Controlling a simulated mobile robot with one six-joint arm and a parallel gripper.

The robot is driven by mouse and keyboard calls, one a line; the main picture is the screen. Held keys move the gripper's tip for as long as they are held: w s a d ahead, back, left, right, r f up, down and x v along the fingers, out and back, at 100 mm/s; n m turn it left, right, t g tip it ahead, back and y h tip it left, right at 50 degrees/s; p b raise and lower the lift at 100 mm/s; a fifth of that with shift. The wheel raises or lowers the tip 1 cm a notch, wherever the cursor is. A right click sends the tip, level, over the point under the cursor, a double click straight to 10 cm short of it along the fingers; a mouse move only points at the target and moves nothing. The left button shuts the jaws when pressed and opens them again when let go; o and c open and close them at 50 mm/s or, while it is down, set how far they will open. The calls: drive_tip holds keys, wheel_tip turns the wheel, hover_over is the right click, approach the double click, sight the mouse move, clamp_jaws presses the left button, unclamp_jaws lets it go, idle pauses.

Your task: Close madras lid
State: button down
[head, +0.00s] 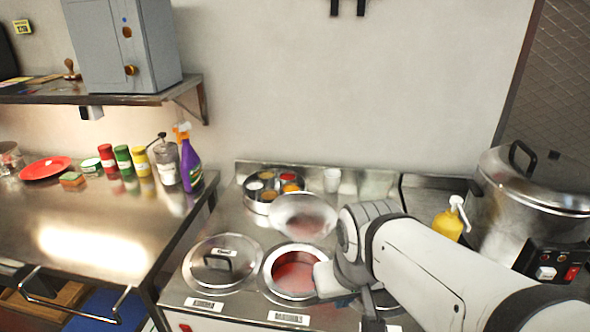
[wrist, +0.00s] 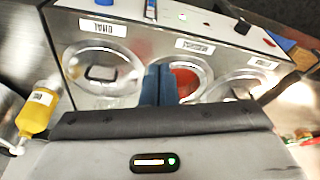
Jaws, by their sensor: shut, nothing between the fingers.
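The madras pot (head: 292,271) is the middle well of the steel counter, open with red sauce inside. Its lid (head: 303,217) stands raised and tilted at the back of the opening. In the wrist view, the red sauce (wrist: 187,82) shows beside my gripper (wrist: 157,70), whose blue fingers are together and empty. In the head view, my gripper (head: 342,298) is at the right front edge of the open pot, partly hidden by my arm. Whether it touches the rim, I cannot tell.
A closed lid with a black handle (head: 218,262) covers the left well. The dhal lid (wrist: 103,73) is closed on the other side. A round spice tin (head: 262,206) stands behind. A yellow pump bottle (head: 449,223) and large steel pot (head: 530,195) stand at right.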

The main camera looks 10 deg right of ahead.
wheel_tip(320, 180, up, 6)
drive_tip(key=m+h+p, duration=0.1)
drive_tip(key=m+p, duration=0.2)
drive_tip(key=m, duration=0.1)
hover_over(304, 212)
drive_tip(key=w+d, duration=0.2)
drive_tip(key=w, duration=0.6)
drive_tip(key=s+p+x, duration=0.1)
drive_tip(key=p+x, duration=0.1)
drive_tip(key=x, duration=0.8)
drive_tip(key=s, duration=0.2)
drive_tip(key=s+a+r+p, duration=0.1)
drive_tip(key=shift+s+a+g, duration=0.1)
drive_tip(key=shift+s+g, duration=0.25)
drive_tip(key=shift+g, duration=0.05)
